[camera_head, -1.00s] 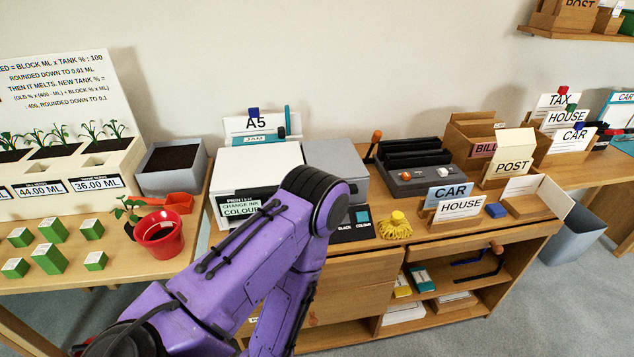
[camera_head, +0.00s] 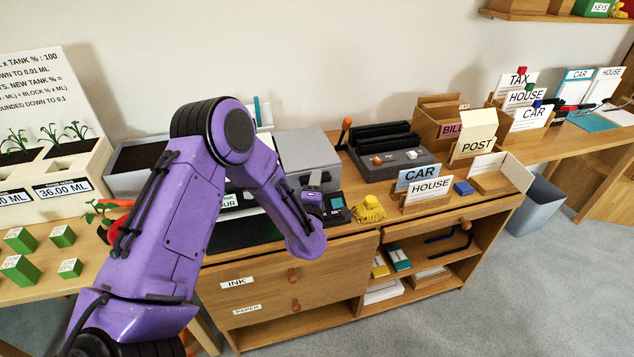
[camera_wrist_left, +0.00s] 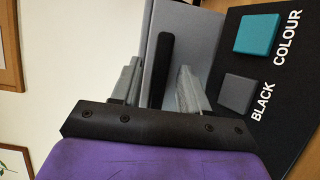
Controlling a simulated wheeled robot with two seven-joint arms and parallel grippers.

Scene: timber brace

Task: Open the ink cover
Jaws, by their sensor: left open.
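The ink cover looks to be the grey front panel of the grey box (camera_head: 308,155) at the printer's right side. In the left wrist view a grey panel (camera_wrist_left: 203,40) carries a dark upright bar (camera_wrist_left: 166,60), like a handle. My left gripper (camera_head: 318,181) is at the front of this box. In the left wrist view its fingers (camera_wrist_left: 158,85) are open, one on each side of the bar; I cannot tell whether they touch it. The printer's white body is mostly hidden behind my left arm. My right gripper is not in view.
A yellow tassel-like object (camera_head: 369,209) and CAR and HOUSE cards (camera_head: 428,190) stand further right. Drawers (camera_head: 290,280) are below.

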